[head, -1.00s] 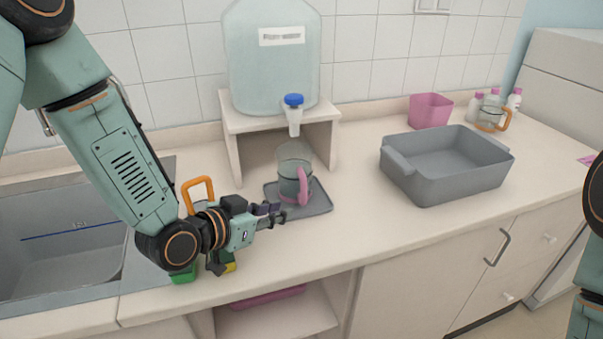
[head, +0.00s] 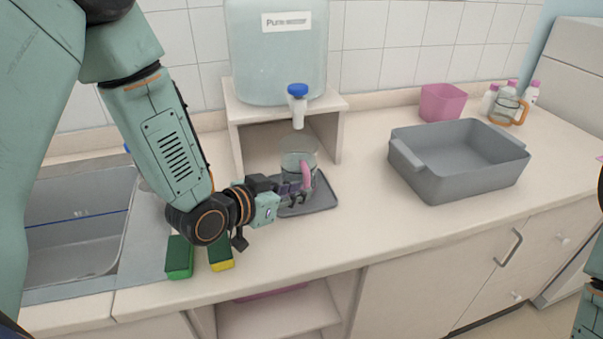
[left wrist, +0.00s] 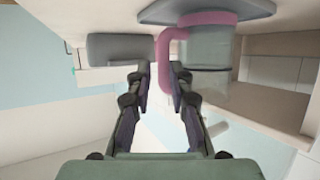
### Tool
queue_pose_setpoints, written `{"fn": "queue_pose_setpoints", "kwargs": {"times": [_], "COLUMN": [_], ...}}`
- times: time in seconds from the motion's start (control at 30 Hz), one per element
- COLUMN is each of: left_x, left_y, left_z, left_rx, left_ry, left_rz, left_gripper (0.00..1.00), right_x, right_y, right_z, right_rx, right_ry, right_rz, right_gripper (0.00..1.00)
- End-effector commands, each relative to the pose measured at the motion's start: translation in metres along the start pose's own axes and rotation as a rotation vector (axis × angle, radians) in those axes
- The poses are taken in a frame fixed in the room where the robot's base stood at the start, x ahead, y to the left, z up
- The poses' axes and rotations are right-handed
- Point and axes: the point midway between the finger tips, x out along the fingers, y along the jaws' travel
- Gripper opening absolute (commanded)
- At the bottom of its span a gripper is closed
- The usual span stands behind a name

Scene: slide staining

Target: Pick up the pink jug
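The pink jug (head: 301,167) is a clear jug with a pink handle and stands upright on a grey tray (head: 323,197) under the blue-topped tap. In the left wrist view, the picture is upside down and the pink jug (left wrist: 211,62) shows its pink base and handle. My left gripper (head: 304,193) is at the handle side of the jug. In the left wrist view its fingers (left wrist: 162,78) are apart, with the handle at the gap between the fingertips. Whether they touch it, I cannot tell. My right gripper is out of view.
A water tank (head: 277,60) sits on a stand (head: 238,146) behind the jug. A grey basin (head: 458,178), pink container (head: 442,103) and orange-handled jug (head: 507,111) are to the right. Green sponges (head: 179,257) lie below my arm, beside the sink (head: 72,255). The front middle counter is clear.

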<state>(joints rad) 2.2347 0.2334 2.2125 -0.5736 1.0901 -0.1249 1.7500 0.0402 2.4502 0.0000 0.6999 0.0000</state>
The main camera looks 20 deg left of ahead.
Motion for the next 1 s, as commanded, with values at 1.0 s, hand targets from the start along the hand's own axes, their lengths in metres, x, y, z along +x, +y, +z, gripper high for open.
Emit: {"fn": "queue_pose_setpoints", "kwargs": {"times": [1.0], "left_x": [0.046], "left_y": [-0.002], "left_z": [-0.003], "left_rx": [0.000], "left_ry": [-0.002], "left_rz": [0.001], "left_gripper": [0.00], "right_x": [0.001], "right_y": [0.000], "right_z": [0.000], "right_rx": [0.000], "right_ry": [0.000], "right_rz": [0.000], "right_gripper": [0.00]}}
